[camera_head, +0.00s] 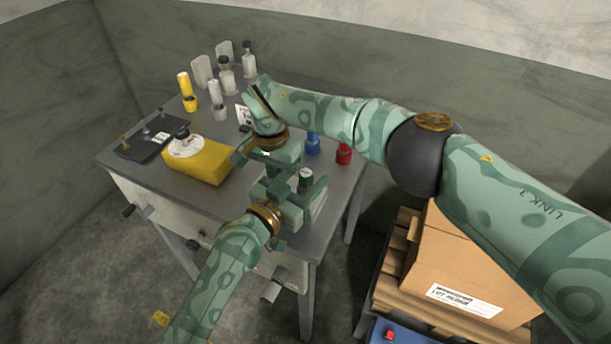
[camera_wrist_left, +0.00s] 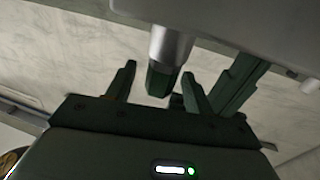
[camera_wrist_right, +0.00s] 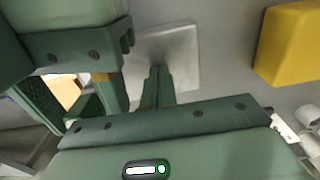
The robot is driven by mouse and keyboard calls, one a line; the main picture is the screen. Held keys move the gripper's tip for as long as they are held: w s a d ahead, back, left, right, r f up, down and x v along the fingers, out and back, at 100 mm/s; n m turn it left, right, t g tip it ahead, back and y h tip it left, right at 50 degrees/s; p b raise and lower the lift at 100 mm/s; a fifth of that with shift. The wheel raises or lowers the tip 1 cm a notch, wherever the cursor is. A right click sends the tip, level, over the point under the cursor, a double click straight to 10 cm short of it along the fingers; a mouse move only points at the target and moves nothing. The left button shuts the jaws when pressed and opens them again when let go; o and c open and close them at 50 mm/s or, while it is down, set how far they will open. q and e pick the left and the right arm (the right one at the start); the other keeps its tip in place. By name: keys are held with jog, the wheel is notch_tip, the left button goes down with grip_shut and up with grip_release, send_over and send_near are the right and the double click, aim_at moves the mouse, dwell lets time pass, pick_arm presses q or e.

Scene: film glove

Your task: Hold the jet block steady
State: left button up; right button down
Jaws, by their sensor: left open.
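No part is clearly marked as the jet block. A silver cylinder with a green cap (camera_head: 305,178) stands at the table's near right corner, and a pale plate shows beside it. My left gripper (camera_head: 288,190) is open beside the cylinder. In the left wrist view the silver cylinder with its green end (camera_wrist_left: 165,65) shows between the spread fingers, with no clear contact. My right gripper (camera_head: 268,163) is just behind the left one. In the right wrist view its fingers (camera_wrist_right: 158,85) are together, over the pale plate (camera_wrist_right: 175,50). Both grippers hide part of that corner.
A yellow block (camera_head: 205,162) with a white disc and black knob lies left of the grippers. Bottles (camera_head: 227,78) and a yellow cylinder (camera_head: 184,85) stand at the back. Blue (camera_head: 312,143) and red (camera_head: 344,154) pieces are behind right. A cardboard box (camera_head: 450,262) sits on a pallet.

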pick_arm(q)
jog(key=shift+w+d, duration=0.2)
jog(key=c, duration=1)
jog(key=shift+r, duration=0.5)
